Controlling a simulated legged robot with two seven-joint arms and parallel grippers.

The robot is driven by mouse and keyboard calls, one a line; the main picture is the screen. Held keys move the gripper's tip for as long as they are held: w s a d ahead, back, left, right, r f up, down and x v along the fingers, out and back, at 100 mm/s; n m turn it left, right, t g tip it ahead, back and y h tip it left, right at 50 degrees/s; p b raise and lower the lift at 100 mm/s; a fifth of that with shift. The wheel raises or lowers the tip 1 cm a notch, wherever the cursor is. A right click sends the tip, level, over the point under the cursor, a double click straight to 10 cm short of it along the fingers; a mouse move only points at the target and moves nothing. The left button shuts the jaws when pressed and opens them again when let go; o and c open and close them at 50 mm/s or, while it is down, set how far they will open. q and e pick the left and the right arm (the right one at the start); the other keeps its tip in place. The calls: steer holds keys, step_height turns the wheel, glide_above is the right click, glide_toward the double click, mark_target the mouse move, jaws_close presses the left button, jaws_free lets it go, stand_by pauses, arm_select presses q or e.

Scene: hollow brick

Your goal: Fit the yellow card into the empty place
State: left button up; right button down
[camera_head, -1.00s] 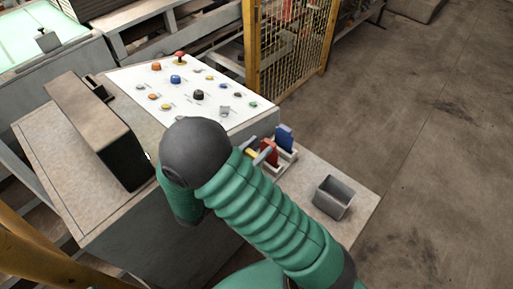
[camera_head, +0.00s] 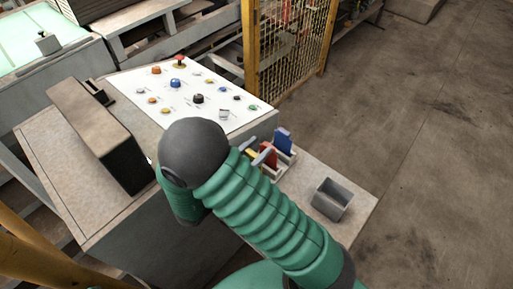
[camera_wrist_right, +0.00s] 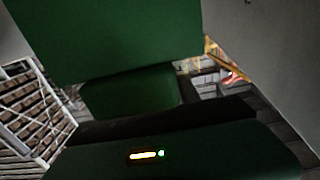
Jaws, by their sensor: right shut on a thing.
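The yellow card (camera_head: 251,154) shows as a small patch in the head view, just past my right forearm. My right gripper (camera_head: 255,150) is shut on it; only the grey finger parts show, and my green arm hides the rest. A red card (camera_head: 270,161) and a blue card (camera_head: 283,140) stand upright in a pale holder (camera_head: 289,157) close beside the gripper, to its right. The part of the holder under the yellow card is hidden, so I cannot tell whether the card touches it. The wrist view shows no card. My left gripper is not in view.
An open grey bin (camera_head: 332,198) stands on the ledge right of the holder. A white panel (camera_head: 190,92) with several coloured buttons lies behind. A dark box (camera_head: 101,132) stands at the left. A yellow mesh fence (camera_head: 289,45) rises behind the panel.

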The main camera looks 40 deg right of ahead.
steer(key=shift+r, duration=0.15)
steer(key=shift+f+b, duration=0.5)
steer(key=shift+f, duration=0.35)
stand_by(0.4)
steer(key=shift+a+r, duration=0.1)
steer(key=shift+r+p, duration=0.6)
steer(key=shift+p, duration=0.2)
steer(key=shift+r, duration=0.15)
stand_by(0.4)
steer(key=shift+f+b, duration=0.3)
steer(key=shift+f, duration=0.5)
stand_by(0.4)
